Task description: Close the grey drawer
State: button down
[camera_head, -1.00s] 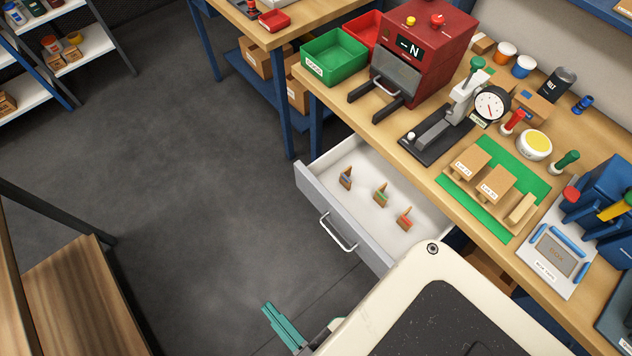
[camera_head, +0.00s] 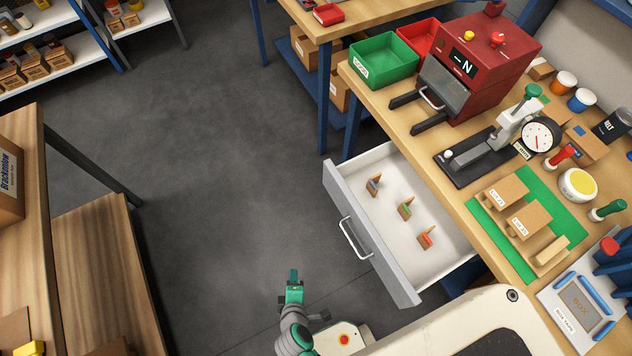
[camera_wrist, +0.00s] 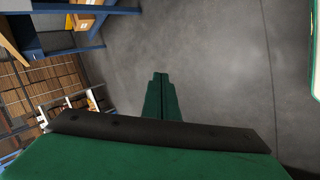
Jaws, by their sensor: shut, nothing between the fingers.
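The grey drawer (camera_head: 371,238) stands pulled out from under the wooden workbench (camera_head: 430,150). Its light grey front faces the lower left and carries a curved metal handle (camera_head: 352,240). Inside the drawer lie three small wooden pieces, with a blue, a green (camera_head: 405,208) and a red (camera_head: 425,238) mark. My gripper (camera_head: 293,275) is green and shut with nothing in it. It is over the floor, in front of the drawer and below-left of the handle, clearly apart from it. In the wrist view its shut fingers (camera_wrist: 160,95) point over bare floor; the drawer is not seen there.
The bench holds a red machine (camera_head: 482,60), a green bin (camera_head: 384,60), a dial gauge press (camera_head: 500,140) and a green mat (camera_head: 550,215) with wooden blocks. A wooden shelf unit (camera_head: 95,270) stands at the left. The floor between is clear.

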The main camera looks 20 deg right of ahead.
jog(key=w+d+f+n+g+h, duration=0.2)
jog(key=w+d+f+n+h, duration=0.15)
jog(key=w, duration=0.35)
jog(key=n+g+h, duration=0.3)
jog(key=g+h, duration=0.2)
jog(key=h, duration=0.7)
send_near(326, 178)
jog(key=d, duration=0.6)
jog(key=shift+w+d, duration=0.1)
jog(key=shift+w, duration=0.15)
jog(key=shift+d, duration=0.15)
jog(key=shift+w, duration=0.1)
